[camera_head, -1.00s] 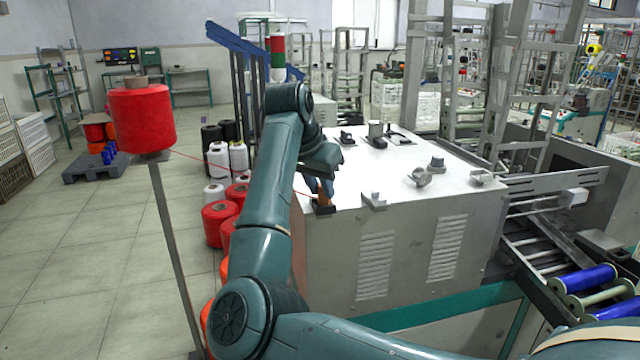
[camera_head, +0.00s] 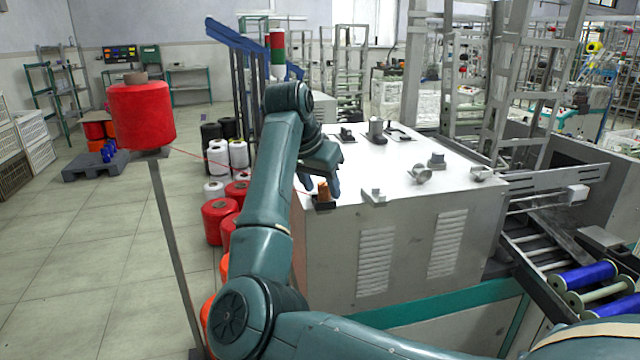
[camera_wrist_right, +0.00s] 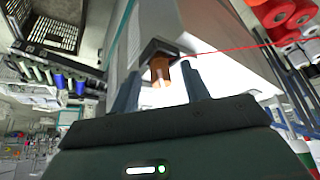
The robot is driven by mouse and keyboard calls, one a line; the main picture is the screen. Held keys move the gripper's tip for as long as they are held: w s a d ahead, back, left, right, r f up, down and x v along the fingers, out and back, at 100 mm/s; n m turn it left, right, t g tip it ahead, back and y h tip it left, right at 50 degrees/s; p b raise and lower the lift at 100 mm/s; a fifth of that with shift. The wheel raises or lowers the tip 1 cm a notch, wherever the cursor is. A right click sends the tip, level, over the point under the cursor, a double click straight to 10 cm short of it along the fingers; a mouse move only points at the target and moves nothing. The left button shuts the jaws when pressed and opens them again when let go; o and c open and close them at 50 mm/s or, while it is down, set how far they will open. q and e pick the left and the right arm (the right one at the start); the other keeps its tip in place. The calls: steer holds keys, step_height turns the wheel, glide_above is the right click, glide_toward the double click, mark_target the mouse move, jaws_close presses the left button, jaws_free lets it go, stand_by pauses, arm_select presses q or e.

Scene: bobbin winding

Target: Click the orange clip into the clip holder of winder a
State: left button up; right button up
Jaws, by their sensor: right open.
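The orange clip (camera_head: 324,190) sits upright in the dark clip holder (camera_head: 323,203) at the near left corner of the white machine top. Both also show in the right wrist view, the clip (camera_wrist_right: 160,72) in front of the dark holder (camera_wrist_right: 157,48). My right gripper (camera_head: 320,181) is open right at the clip, its fingers on either side and apart from it. Whether the clip is fully clicked in cannot be told. A red thread (camera_wrist_right: 240,49) runs to the holder. My left gripper is out of view.
A red yarn cone (camera_head: 142,117) stands on a post at left, its thread crossing to the machine. Grey fittings (camera_head: 374,196) and other small parts stand on the machine top (camera_head: 345,165). Bobbins (camera_head: 585,278) lie in a rack at right.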

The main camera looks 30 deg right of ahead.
steer(key=shift+v, duration=0.9)
arm_select(q)
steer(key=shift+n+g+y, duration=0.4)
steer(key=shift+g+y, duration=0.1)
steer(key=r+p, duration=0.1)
steer(key=p, duration=0.2)
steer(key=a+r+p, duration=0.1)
steer(key=p, duration=0.1)
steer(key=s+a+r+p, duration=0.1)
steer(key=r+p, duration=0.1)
steer(key=p, duration=0.1)
steer(key=shift+p, duration=0.35)
arm_select(e)
steer(key=v, duration=1.1)
steer(key=shift+r, duration=0.25)
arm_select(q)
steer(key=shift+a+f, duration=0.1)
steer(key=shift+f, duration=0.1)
arm_select(e)
steer(key=shift+f, duration=0.1)
